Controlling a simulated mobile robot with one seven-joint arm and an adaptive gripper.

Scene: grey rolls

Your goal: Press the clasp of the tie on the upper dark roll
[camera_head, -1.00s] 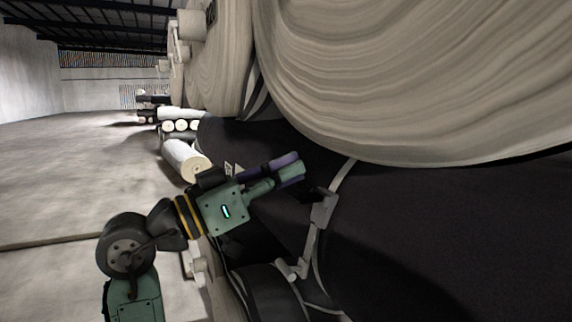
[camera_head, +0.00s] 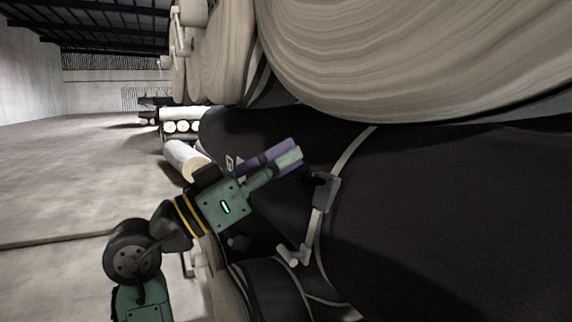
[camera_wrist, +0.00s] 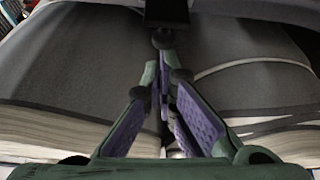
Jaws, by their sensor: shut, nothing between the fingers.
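The upper dark roll (camera_head: 450,200) fills the right of the head view, under a big pale roll. A pale tie (camera_head: 352,152) runs down over its left part to a grey clasp (camera_head: 326,192). My gripper (camera_head: 297,154) is shut and empty; its tips point up and right, a little up and left of the clasp in the picture. I cannot tell the depth gap. In the wrist view the purple-padded fingers (camera_wrist: 163,70) come together in front of a dark roll surface (camera_wrist: 85,60). A pale strap (camera_wrist: 250,64) lies right of them. I cannot make out the clasp there.
The big pale roll (camera_head: 420,55) overhangs the dark one. A grey lever-like fitting (camera_head: 294,254) sits lower on the tie, above a lower dark roll (camera_head: 270,285). White rolls (camera_head: 185,160) lie farther back. Open concrete floor (camera_head: 70,185) lies to the left.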

